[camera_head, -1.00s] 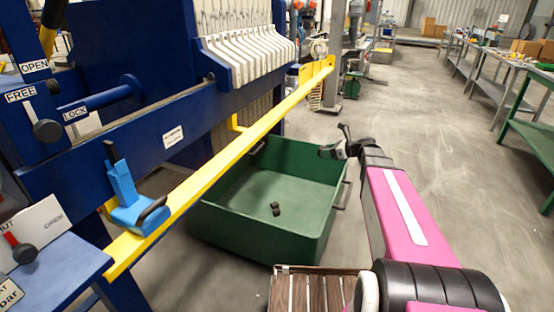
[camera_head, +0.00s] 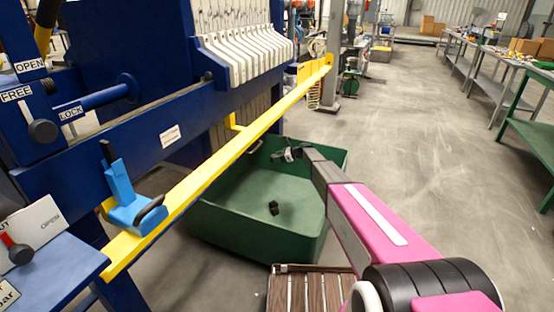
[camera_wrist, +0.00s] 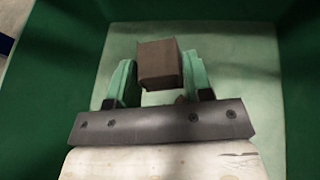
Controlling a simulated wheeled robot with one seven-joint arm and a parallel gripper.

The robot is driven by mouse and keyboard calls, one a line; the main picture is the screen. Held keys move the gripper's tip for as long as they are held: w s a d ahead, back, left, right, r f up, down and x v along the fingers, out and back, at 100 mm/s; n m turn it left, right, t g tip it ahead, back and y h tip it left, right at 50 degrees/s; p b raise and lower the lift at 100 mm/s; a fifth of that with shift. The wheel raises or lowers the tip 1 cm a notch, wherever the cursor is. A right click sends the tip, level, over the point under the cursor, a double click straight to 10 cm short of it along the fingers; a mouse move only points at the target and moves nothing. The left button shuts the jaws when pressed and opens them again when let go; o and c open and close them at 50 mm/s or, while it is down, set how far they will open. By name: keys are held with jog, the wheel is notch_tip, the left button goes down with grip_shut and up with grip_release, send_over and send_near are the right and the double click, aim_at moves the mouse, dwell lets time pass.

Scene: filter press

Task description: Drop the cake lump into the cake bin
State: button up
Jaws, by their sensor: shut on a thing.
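The cake lump is a brown block (camera_wrist: 160,64) between the green fingers of my gripper (camera_wrist: 161,82) in the wrist view. My gripper is shut on it, and the green bin floor shows behind and below. In the head view my gripper (camera_head: 283,154) is over the back part of the cake bin (camera_head: 250,238), inside its rim outline. The held lump is too small to make out there. The cake bin is a deep green open box on the floor.
A yellow rail (camera_head: 220,160) of the blue press runs along the bin's left side, with a blue handle block (camera_head: 130,205) on it. A slatted wooden platform (camera_head: 305,287) stands in front of the bin. The floor to the right is clear up to the benches.

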jog(key=shift+w+a+f, duration=0.2)
jog(key=shift+a+f, duration=0.1)
jog(key=shift+f, duration=0.1)
notch_tip(320, 180, down, 6)
jog(key=shift+r, duration=0.15)
jog(key=o, duration=1)
jog(key=v, duration=1.1)
jog(key=shift+a, duration=0.1)
